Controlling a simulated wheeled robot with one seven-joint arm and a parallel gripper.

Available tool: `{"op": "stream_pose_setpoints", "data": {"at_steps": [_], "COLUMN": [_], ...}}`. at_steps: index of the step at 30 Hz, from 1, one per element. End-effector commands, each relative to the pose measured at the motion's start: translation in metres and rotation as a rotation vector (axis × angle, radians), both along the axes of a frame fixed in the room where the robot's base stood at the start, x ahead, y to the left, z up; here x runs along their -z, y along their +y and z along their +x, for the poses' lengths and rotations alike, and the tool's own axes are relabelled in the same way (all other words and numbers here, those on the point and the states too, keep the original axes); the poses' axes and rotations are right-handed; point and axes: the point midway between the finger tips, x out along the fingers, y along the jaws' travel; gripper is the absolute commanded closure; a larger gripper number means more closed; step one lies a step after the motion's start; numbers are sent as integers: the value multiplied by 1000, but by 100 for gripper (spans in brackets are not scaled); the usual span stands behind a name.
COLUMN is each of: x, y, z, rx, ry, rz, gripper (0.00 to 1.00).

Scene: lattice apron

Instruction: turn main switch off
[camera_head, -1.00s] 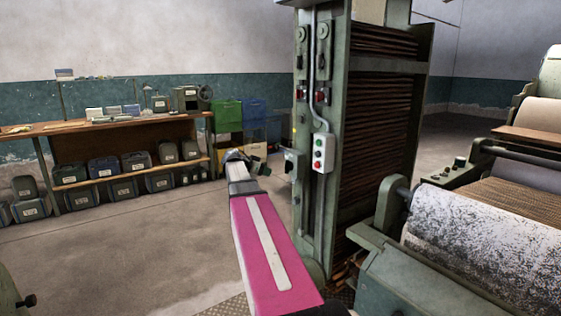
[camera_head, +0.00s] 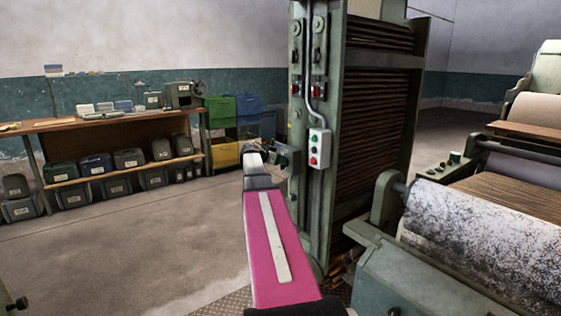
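A green machine column (camera_head: 325,215) stands right of centre. Its front carries a white box with red and green buttons (camera_head: 318,148), with a conduit running up from it. Two red-and-dark switches sit higher up, a left one (camera_head: 295,88) and a right one (camera_head: 318,89). A small grey-green box (camera_head: 286,157) juts from the column's left side, partly hidden behind my gripper. No label shows which of these is the main switch. My gripper (camera_head: 252,152), at the end of my pink arm, is left of that box and overlaps it in view. Its fingers are not clear, and contact cannot be told.
Rollers and a speckled drum (camera_head: 475,235) fill the right side. A wooden bench (camera_head: 60,124) with several cases stands at the back left, beside green, blue and yellow bins (camera_head: 221,110). The concrete floor (camera_head: 140,240) left of my arm is clear.

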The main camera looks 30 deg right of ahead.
Motion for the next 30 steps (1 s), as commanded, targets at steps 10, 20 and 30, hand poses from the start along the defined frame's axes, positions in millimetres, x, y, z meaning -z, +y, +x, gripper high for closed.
{"op": "stream_pose_setpoints", "data": {"at_steps": [10, 20, 30], "x": [2, 3, 3], "y": [-4, -5, -6], "z": [0, 0, 3], "rx": [0, 0, 2], "ry": [0, 1, 74], "rz": [0, 1, -4], "gripper": [61, 100, 100]}}
